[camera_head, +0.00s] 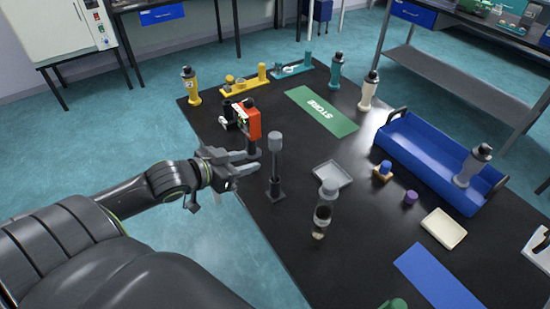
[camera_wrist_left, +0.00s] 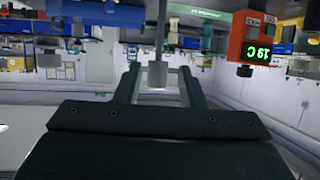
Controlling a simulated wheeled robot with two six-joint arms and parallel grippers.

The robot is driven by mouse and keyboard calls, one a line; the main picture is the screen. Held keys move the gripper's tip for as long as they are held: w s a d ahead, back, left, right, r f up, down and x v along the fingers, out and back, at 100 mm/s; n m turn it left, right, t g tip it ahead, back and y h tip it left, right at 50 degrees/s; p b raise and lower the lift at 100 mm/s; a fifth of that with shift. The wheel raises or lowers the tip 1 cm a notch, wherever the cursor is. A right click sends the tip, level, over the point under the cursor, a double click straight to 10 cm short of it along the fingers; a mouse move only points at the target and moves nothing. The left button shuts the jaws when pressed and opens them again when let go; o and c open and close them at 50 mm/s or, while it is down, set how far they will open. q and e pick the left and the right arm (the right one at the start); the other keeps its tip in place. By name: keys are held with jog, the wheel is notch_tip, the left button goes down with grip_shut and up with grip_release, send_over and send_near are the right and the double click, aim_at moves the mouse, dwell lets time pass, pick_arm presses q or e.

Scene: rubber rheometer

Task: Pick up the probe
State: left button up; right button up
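A grey cylinder on a thin stem (camera_head: 275,143) stands upright in a dark base near the table's left edge. It looks like the probe, though I cannot be sure. My left gripper (camera_head: 254,161) is open and empty, just left of the stem. In the left wrist view, which looks upside down, the grey cylinder (camera_wrist_left: 157,75) shows between the two spread fingers (camera_wrist_left: 160,82). It seems at or just beyond the fingertips, with no contact visible. My right gripper is not in view.
An orange meter (camera_head: 250,119) stands close behind the gripper; its green display shows in the wrist view (camera_wrist_left: 257,53). A clear bottle (camera_head: 324,208) and shallow tray (camera_head: 332,174) stand to the right. A blue bin (camera_head: 412,151) lies farther right. The green STORE mat (camera_head: 321,111) is bare.

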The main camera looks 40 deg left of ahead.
aim_at(274, 156)
pick_arm(q)
jog(key=x, duration=0.7)
jog(key=shift+w+d, duration=0.2)
jog(key=shift+w, duration=0.1)
jog(key=x, duration=0.5)
jog(key=shift+w+f, duration=0.1)
jog(key=shift+f, duration=0.2)
grip_shut()
